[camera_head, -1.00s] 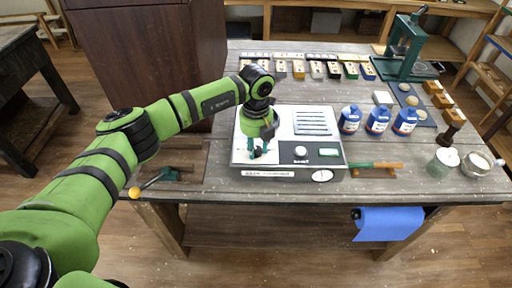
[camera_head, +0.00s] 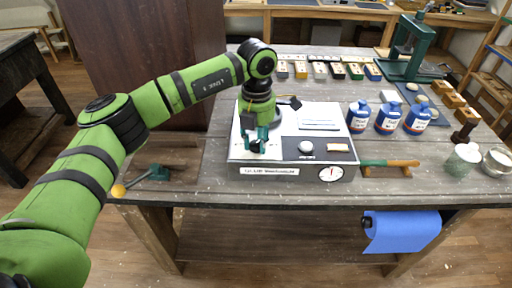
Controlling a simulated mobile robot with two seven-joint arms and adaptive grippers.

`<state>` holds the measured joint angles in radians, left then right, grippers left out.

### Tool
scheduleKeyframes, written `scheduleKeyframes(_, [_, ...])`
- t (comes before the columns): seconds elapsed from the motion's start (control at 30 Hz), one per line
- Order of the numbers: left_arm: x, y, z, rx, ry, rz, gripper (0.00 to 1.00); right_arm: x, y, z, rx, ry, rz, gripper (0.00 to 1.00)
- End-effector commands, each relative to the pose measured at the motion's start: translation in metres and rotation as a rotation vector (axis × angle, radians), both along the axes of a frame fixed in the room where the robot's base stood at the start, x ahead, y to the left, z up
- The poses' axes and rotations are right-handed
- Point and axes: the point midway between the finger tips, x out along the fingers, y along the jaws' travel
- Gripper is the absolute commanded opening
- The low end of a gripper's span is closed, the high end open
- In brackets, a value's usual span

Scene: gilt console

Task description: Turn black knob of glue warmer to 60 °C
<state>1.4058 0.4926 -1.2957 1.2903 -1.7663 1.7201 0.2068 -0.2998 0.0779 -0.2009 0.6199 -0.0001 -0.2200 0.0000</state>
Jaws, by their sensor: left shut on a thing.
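The glue warmer (camera_head: 240,152) is a white and grey box on the workbench. Its front panel has a round white button (camera_head: 306,147), a pale orange indicator (camera_head: 338,148) and a white gauge with a needle (camera_head: 331,174) on the front face. My left gripper (camera_head: 255,146) points down at the left part of the panel, its fingers shut on the black knob. The fingers hide the knob almost wholly, so its pointer and any scale cannot be read. My right gripper is not in view.
Blue bottles (camera_head: 388,118) stand right of the warmer. A green tool with a wooden handle (camera_head: 391,163) lies close by its right side. A row of small blocks (camera_head: 338,71) lies behind. A green press (camera_head: 407,62) stands at the back right. A blue roll (camera_head: 402,231) hangs at the front edge.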

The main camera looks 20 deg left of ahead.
Motion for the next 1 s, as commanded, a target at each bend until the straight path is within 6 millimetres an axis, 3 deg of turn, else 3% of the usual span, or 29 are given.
scheduleKeyframes(0.1, [0.004,-0.001,0.001,-0.005,-0.018,-0.108,0.01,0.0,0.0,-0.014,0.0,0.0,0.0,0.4])
scheduleKeyframes(0.5, [0.003,-0.003,0.003,-0.005,-0.019,-0.439,0.01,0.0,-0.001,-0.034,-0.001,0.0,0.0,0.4])
scheduleKeyframes(1.0, [0.002,-0.004,0.005,-0.004,-0.018,-0.614,0.01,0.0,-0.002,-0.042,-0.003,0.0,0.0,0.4])
